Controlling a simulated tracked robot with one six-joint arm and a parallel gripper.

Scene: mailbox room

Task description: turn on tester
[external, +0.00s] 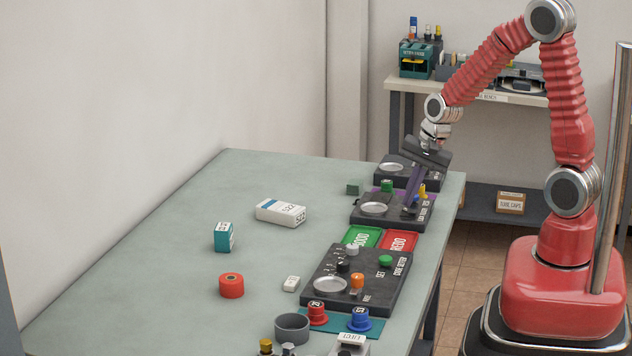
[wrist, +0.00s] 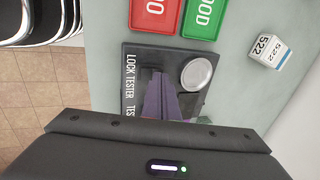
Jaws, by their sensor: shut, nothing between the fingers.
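The lock tester (external: 360,222) is a dark box on the table with a round silver dish (external: 373,209) on top. In the wrist view, the tester (wrist: 135,60) shows its "LOCK TESTER" label along the left edge and its dish (wrist: 196,73) at right. My gripper (external: 409,210) points down over the right part of the tester's top, beside the dish. Its purple fingers (wrist: 159,82) are shut and empty, with tips at or close to the top surface. Contact is unclear. The fingers hide part of the tester's top, and any switch under them cannot be made out.
Green (external: 362,236) and red (external: 399,241) trays lie in front of the tester. A code setter (external: 318,275) stands nearer the camera; another dark device (external: 432,178) stands behind. A white box (external: 280,212) and teal box (external: 224,238) lie left. The table's far left is clear.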

